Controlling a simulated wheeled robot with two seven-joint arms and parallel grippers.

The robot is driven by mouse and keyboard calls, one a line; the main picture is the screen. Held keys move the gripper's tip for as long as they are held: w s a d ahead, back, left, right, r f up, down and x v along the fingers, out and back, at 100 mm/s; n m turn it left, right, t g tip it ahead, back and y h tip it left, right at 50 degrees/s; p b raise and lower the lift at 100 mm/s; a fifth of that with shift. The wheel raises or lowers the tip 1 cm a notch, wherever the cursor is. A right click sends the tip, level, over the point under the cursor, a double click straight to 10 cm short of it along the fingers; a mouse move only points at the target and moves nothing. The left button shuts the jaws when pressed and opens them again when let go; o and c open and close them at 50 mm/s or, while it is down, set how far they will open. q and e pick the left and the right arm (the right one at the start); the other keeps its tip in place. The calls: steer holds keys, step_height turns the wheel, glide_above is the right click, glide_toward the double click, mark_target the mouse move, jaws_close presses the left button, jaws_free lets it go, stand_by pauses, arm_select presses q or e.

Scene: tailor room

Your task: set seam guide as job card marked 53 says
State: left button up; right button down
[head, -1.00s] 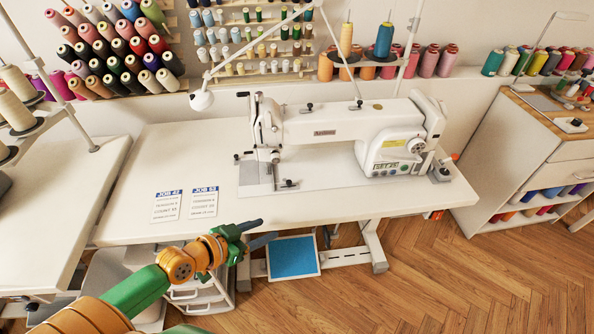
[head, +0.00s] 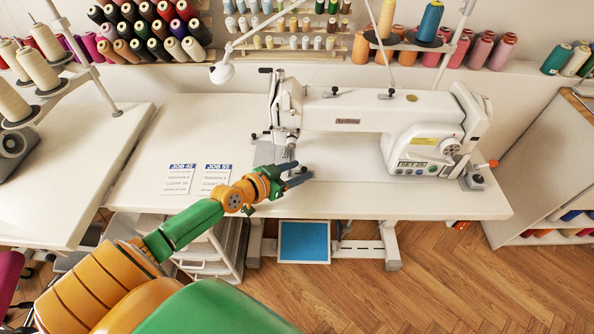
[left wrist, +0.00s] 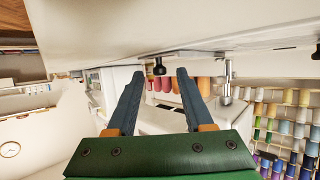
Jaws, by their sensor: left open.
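Two white job cards with blue headers lie on the white table: JOB 42 (head: 179,181) and JOB 53 (head: 216,178). Their small print is too blurred to read surely. The white sewing machine (head: 350,118) stands to their right. My left gripper (head: 300,181) is open and empty, in front of the machine's needle area, and hides the seam guide there in the head view. In the left wrist view, which is upside down, my open fingers (left wrist: 156,90) point toward a small black knob (left wrist: 159,67), apparently on the seam guide, beyond the tips. My right gripper is out of view.
The machine's panel (head: 412,167) has a green display. A lamp (head: 222,73) hangs above the back of the table (head: 400,202). Thread racks line the wall. A blue pedal (head: 304,241) and white drawers (head: 213,255) are below. The table's front right is clear.

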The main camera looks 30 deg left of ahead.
arm_select(q)
jaws_close()
stand_by(1.3)
